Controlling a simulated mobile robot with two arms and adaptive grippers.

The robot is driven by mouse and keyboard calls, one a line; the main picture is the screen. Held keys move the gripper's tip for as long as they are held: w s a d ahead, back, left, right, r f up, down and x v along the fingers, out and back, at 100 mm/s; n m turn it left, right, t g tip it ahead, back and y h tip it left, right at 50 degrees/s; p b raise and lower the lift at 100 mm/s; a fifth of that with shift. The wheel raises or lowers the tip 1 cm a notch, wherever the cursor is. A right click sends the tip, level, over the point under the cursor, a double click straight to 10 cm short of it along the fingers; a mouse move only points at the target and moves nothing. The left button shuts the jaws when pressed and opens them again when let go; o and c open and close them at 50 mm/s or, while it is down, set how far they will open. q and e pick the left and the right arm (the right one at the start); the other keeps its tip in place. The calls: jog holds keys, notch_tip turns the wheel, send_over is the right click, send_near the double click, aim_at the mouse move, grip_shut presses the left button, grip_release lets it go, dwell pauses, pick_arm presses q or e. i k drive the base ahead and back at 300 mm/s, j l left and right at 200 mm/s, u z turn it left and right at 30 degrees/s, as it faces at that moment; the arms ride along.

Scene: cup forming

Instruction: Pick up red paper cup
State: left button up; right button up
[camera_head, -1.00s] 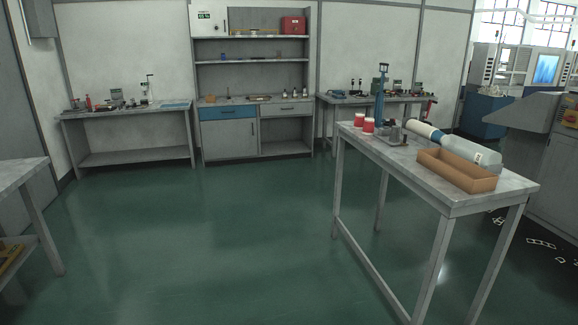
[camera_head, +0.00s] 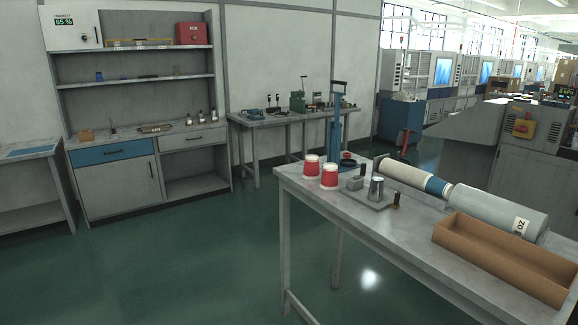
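Two red paper cups with white bands stand side by side at the far left end of the grey work table (camera_head: 420,255). The left red cup (camera_head: 311,169) is slightly farther back than the right red cup (camera_head: 329,177). Neither of my grippers shows in the head view, and nothing is seen touching the cups.
A metal cup former on a plate (camera_head: 377,190) and a blue hand press (camera_head: 335,130) stand by the cups. A long roll (camera_head: 490,210) and an open brown box (camera_head: 500,262) lie at the right. Green floor (camera_head: 180,260) is clear to the left.

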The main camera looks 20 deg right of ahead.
aim_at(330, 179)
jog(key=i+z, duration=0.2)
jog(key=i, duration=0.2)
jog(key=i+j+z, duration=0.15)
jog(key=i, duration=0.3)
jog(key=i+j+z, duration=0.2)
jog(key=i, duration=0.2)
jog(key=i+j+z, duration=0.2)
jog(key=i, duration=0.2)
